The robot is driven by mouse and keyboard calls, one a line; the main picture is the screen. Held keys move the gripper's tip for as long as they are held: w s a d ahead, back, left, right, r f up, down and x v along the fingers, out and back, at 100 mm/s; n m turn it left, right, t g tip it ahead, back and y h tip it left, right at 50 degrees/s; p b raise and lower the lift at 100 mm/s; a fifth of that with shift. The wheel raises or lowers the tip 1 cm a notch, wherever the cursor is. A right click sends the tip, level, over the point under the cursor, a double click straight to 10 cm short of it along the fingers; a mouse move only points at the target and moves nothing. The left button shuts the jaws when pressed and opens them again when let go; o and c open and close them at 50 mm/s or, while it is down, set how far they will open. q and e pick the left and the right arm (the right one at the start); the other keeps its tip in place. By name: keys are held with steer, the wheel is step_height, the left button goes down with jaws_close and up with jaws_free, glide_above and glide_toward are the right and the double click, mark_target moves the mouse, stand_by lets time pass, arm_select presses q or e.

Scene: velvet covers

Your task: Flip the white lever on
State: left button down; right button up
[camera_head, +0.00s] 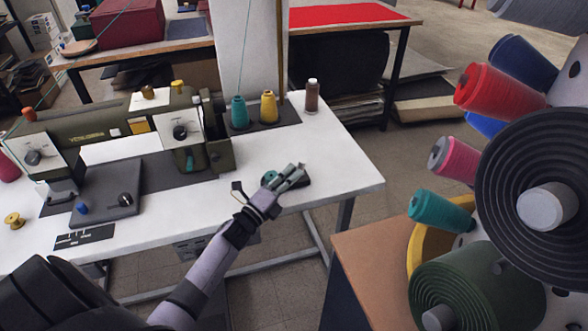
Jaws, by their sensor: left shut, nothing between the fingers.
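My left gripper (300,171) is shut and empty, reaching in from the lower left over the right part of the white table (330,150). Its fingers are right over a small dark base (301,183) on the tabletop, which they partly cover. I cannot tell whether they touch it. A small teal piece shows beside the fingers. I cannot make out a white lever for certain; it may be hidden behind the gripper. My right gripper is not in view.
A green sewing machine (95,132) stands on the table at left. Teal (239,112), yellow (268,106) and brown (312,96) spools stand behind the gripper. A rack of large spools (530,190) rises at right. The tabletop right of the gripper is clear.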

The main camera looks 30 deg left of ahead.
arm_select(q)
steer(key=shift+w+d+r, duration=0.15)
steer(key=shift+w, duration=0.5)
steer(key=shift+w+a+r+n+g+y+p, duration=0.15)
steer(key=shift+r+n+g+p, duration=0.2)
steer(key=shift+p, duration=0.5)
steer(key=shift+w+a+r+n+g+y+p, duration=0.15)
steer(key=shift+n+p, duration=0.3)
steer(key=shift+p, duration=0.4)
steer(key=n+p, duration=0.1)
steer(key=p, duration=0.2)
steer(key=w+a+r+n+g+p, duration=0.1)
steer(key=p, duration=0.1)
steer(key=shift+a+n+g+y+p, duration=0.2)
steer(key=shift+n+g+y+p, duration=0.1)
steer(key=shift+n+p, duration=0.1)
steer(key=shift+w+a+n+g+p, duration=0.2)
steer(key=shift+a+n+g+p, duration=0.1)
steer(key=shift+n+g+p, duration=0.25)
steer(key=shift+w+a+f+n, duration=0.15)
steer(key=shift+w+f+n, duration=0.1)
steer(key=shift+n, duration=0.1)
steer(key=shift+f, duration=0.1)
steer(key=shift+s, duration=0.1)
